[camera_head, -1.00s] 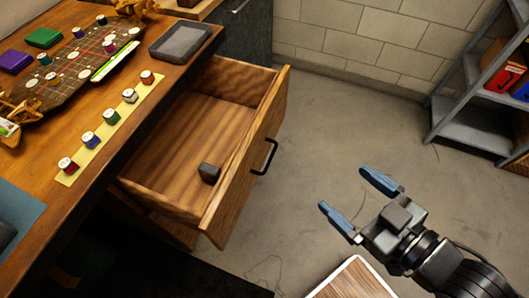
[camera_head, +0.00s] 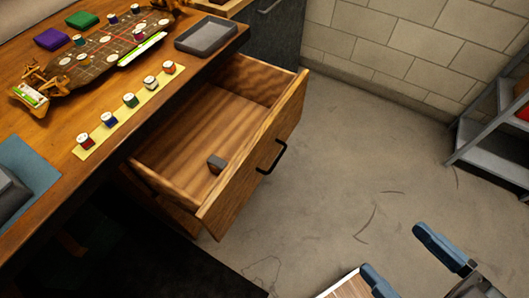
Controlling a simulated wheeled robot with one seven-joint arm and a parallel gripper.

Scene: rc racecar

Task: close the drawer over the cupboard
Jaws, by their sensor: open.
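The wooden drawer (camera_head: 250,165) under the desk is pulled well open, its front panel facing right. A black bar handle (camera_head: 273,158) is on that front panel. A small dark block (camera_head: 216,164) lies inside the drawer near the front. My gripper (camera_head: 408,258) is at the bottom right, open and empty, with its blue-tipped fingers apart. It is clear of the drawer front, to the right and lower in the picture. The cupboard below the drawer is mostly hidden in shadow.
The wooden desk (camera_head: 60,95) holds a game board, several small coloured pots on a yellow strip (camera_head: 130,110) and a grey tray (camera_head: 206,35). A metal shelf (camera_head: 490,150) stands at the right by the brick wall. The floor (camera_head: 340,160) between is bare.

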